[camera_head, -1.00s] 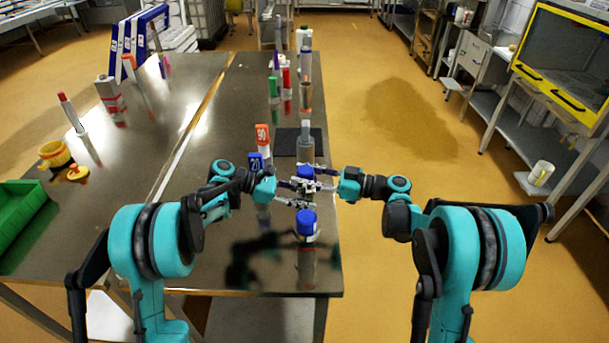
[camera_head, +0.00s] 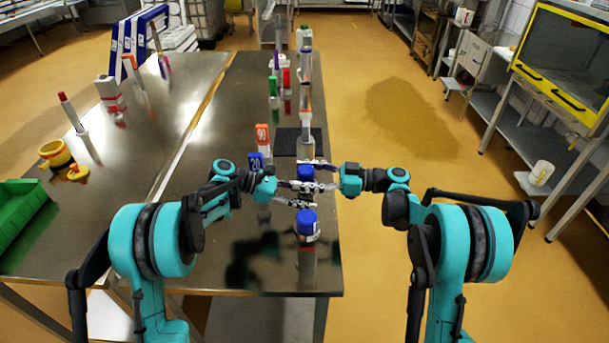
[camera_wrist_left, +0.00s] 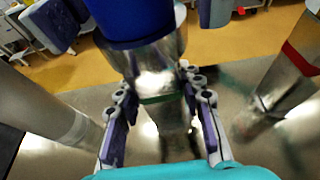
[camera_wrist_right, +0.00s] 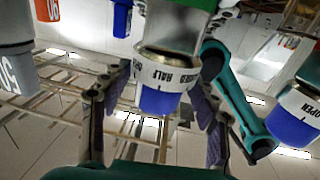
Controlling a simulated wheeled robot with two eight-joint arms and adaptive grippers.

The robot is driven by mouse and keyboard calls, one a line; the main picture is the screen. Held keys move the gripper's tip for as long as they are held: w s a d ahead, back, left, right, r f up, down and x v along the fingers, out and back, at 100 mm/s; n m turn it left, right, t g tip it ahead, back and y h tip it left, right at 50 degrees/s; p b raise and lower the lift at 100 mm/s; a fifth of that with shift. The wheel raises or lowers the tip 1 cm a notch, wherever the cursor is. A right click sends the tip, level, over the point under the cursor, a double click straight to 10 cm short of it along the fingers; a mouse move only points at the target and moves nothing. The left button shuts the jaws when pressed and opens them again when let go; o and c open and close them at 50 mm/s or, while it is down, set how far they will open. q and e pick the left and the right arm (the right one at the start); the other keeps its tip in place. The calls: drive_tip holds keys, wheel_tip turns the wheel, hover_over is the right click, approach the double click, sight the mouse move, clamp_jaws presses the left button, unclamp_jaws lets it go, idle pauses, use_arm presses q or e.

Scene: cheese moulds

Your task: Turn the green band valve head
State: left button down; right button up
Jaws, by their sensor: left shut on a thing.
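The green band valve has a blue head (camera_head: 306,173) and stands upright near the table's right edge. In the left wrist view its metal body (camera_wrist_left: 155,75) and green band (camera_wrist_left: 161,99) show between my left fingers. My left gripper (camera_head: 301,202) (camera_wrist_left: 160,118) is shut on the body, below the head. My right gripper (camera_head: 318,174) (camera_wrist_right: 158,108) is around the blue head, which also shows in the right wrist view (camera_wrist_right: 160,101). Its fingers are apart, with gaps visible beside the head. A white ring marked HALF (camera_wrist_right: 163,74) sits at the head.
A red band valve (camera_wrist_left: 300,60) with a blue head (camera_head: 306,222) stands just nearer. Orange (camera_head: 262,135) and blue (camera_head: 256,160) numbered tags stand to the left. More upright pipes (camera_head: 305,100) line the table behind. Left of the valves the table (camera_head: 205,255) is mostly clear.

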drive_tip(key=shift+d, duration=0.1)
drive_tip(key=s+d, duration=0.1)
drive_tip(key=d, duration=1)
drive_tip(key=shift+s+d, duration=0.15)
drive_tip(key=shift+d, duration=0.25)
use_arm(q)
drive_tip(key=c, duration=0.9)
unclamp_jaws()
drive_tip(key=shift+a, duration=0.1)
